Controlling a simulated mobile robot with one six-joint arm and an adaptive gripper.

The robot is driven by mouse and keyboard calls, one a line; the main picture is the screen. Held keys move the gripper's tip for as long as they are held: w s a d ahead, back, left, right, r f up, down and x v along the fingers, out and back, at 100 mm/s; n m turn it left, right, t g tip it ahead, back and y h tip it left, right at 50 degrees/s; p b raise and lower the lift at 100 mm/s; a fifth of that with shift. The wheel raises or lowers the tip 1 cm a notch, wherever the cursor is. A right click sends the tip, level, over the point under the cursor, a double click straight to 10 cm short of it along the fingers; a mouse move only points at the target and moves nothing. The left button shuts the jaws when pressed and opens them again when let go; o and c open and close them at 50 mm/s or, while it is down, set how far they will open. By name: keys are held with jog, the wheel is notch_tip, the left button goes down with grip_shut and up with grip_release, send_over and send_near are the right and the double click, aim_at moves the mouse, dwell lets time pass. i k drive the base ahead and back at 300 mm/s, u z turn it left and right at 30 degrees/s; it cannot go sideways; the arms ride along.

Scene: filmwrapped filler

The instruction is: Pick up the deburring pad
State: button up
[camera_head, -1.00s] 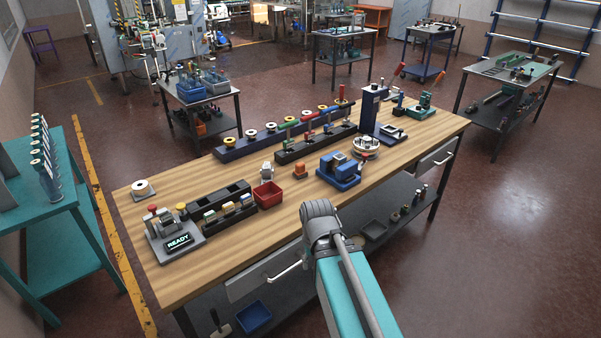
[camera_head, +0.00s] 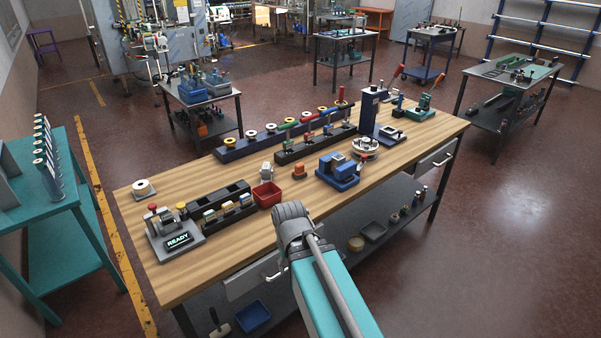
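I cannot pick out the deburring pad for sure at this size. Small pad-like blocks in tan, green and other colours (camera_head: 228,209) sit in a black rack (camera_head: 240,187) on the wooden workbench (camera_head: 215,262), left of its middle. A small orange piece (camera_head: 299,171) stands near the bench's middle. My arm's grey joint and teal link reach in from the bottom, over the bench's front edge. My gripper does not show; the arm's end is hidden behind or below the grey joint.
A device with a READY display (camera_head: 178,240) stands at the bench's left. A red bin (camera_head: 267,194), a blue vise-like fixture (camera_head: 338,172), a spool rack (camera_head: 290,128) and a dark blue column (camera_head: 369,110) crowd the top. Bare wood runs along the front left.

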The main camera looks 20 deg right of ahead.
aim_at(299, 173)
jog(key=u, duration=0.1)
jog(key=i, duration=1)
jog(key=z, duration=0.05)
